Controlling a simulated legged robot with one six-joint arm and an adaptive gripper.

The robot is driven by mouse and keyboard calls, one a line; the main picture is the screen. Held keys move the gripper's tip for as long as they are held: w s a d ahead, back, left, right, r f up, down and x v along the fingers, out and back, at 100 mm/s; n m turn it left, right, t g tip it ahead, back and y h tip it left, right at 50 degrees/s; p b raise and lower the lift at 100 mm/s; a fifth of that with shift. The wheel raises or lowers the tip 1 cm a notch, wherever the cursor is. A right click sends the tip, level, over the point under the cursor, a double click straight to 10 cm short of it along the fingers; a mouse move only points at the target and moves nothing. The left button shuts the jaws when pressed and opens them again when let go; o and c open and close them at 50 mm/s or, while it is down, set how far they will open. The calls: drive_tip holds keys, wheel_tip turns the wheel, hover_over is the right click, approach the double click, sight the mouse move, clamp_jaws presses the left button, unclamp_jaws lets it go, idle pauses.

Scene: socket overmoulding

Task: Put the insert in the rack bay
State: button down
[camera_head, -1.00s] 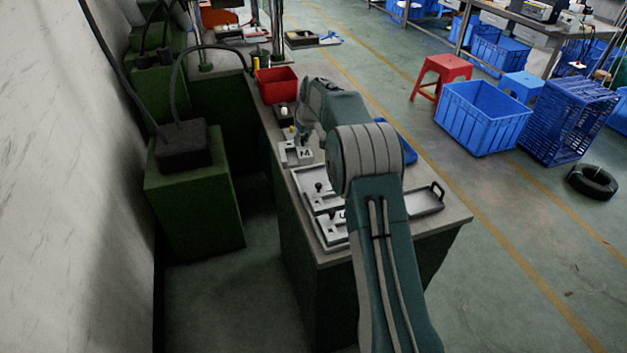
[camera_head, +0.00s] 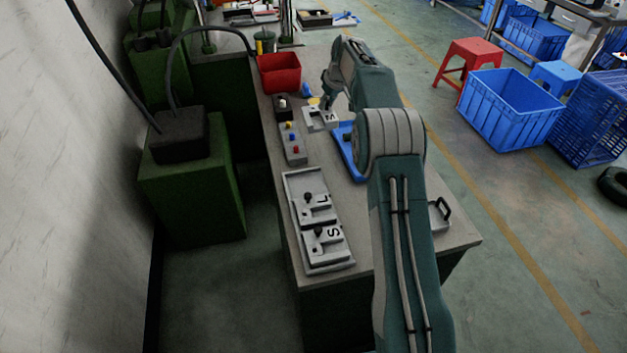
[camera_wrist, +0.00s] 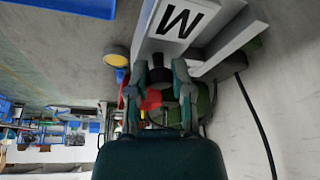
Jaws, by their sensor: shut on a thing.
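The insert (camera_head: 322,117) is a light grey plate with a dark letter on it, beyond the rack in the head view. In the wrist view the insert (camera_wrist: 180,22) shows a large M and a black knob. My gripper (camera_wrist: 160,80) is shut on that knob; in the head view my gripper (camera_head: 327,100) is small and partly hidden by my arm. The exact height of the insert over the bench is unclear. The rack (camera_head: 293,188) is a grey tray on the near bench. It holds plates marked L (camera_head: 318,205) and S (camera_head: 325,242); its far bay looks empty.
A button box (camera_head: 292,145) stands between the rack and a red bin (camera_head: 279,75). A blue tray (camera_head: 345,152) lies right of the button box, partly behind my arm. A dark handle (camera_head: 441,210) shows at the bench's right edge. Bare bench (camera_head: 342,192) lies right of the rack.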

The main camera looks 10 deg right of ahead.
sight(326, 121)
drive_tip(key=s+a, duration=0.1)
drive_tip(key=s+a+r, duration=0.1)
drive_tip(key=a, duration=0.1)
drive_tip(key=s, duration=0.1)
drive_tip(key=s+d, duration=0.1)
drive_tip(key=s, duration=0.1)
drive_tip(key=shift+s+d+r+y, duration=0.15)
drive_tip(key=shift+d+r+y, duration=0.05)
drive_tip(key=shift+r+y, duration=0.15)
drive_tip(key=s+a+f, duration=0.1)
drive_tip(key=s+a, duration=0.2)
drive_tip(key=s, duration=0.7)
drive_tip(key=s+a+f, duration=0.1)
drive_tip(key=s+a, duration=0.2)
drive_tip(key=s, duration=0.8)
drive_tip(key=w+f, duration=0.2)
drive_tip(key=w, duration=0.2)
drive_tip(key=w+f, duration=0.3)
drive_tip(key=w, duration=0.1)
drive_tip(key=w+f, duration=0.3)
drive_tip(key=w, duration=0.2)
drive_tip(key=shift+d+f, duration=0.2)
drive_tip(key=shift+w+f, duration=0.6)
drive_tip(key=shift+f, duration=0.1)
wheel_tip(326, 121, down, 3)
drive_tip(key=shift+r, duration=0.1)
drive_tip(key=c, duration=0.5)
unclamp_jaws()
drive_tip(key=shift+s, duration=0.1)
